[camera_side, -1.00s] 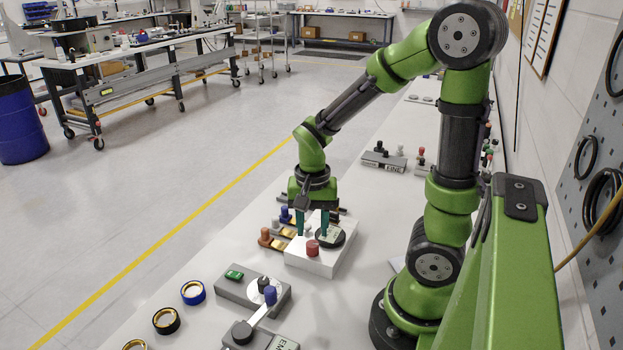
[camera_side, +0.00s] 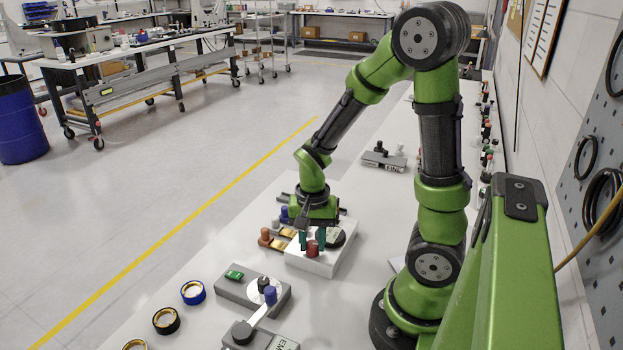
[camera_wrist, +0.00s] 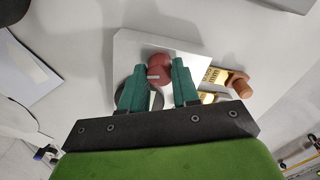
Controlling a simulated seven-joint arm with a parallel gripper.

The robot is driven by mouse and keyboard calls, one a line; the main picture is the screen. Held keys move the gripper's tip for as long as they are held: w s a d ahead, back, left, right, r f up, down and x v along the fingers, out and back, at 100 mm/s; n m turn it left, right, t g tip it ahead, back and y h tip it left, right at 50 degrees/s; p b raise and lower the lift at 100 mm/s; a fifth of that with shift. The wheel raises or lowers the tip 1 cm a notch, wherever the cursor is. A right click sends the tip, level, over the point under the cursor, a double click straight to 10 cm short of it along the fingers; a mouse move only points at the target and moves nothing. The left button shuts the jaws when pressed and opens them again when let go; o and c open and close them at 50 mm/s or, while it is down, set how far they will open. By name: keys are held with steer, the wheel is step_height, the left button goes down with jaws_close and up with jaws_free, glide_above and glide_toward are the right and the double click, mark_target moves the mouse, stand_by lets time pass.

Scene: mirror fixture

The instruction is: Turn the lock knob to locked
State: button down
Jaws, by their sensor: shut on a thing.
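The red lock knob (camera_side: 312,248) stands on top of a white block (camera_side: 315,268) on the bench. In the wrist view the knob (camera_wrist: 159,66) sits between my two teal fingers, and a small pale bar shows by its near side. My gripper (camera_side: 312,242) is low over the block, shut on the red knob; it also shows in the wrist view (camera_wrist: 158,80). A round black dial (camera_side: 337,236) with a pale face is on the block just behind the knob. In the wrist view my fingers and palm partly hide it. I cannot read the knob's setting.
Orange-brown-ended brass parts (camera_side: 266,237) lie left of the block, close to my gripper. A grey fixture with a lever and blue knob (camera_side: 270,295) stands in front. Ringed discs (camera_side: 193,292) lie at the front left. Bare bench shows between these.

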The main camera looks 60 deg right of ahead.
mark_target(312, 244)
steer(key=shift+m, duration=1.5)
steer(key=c, duration=1.1)
jaws_free()
step_height(312, 244, up, 17)
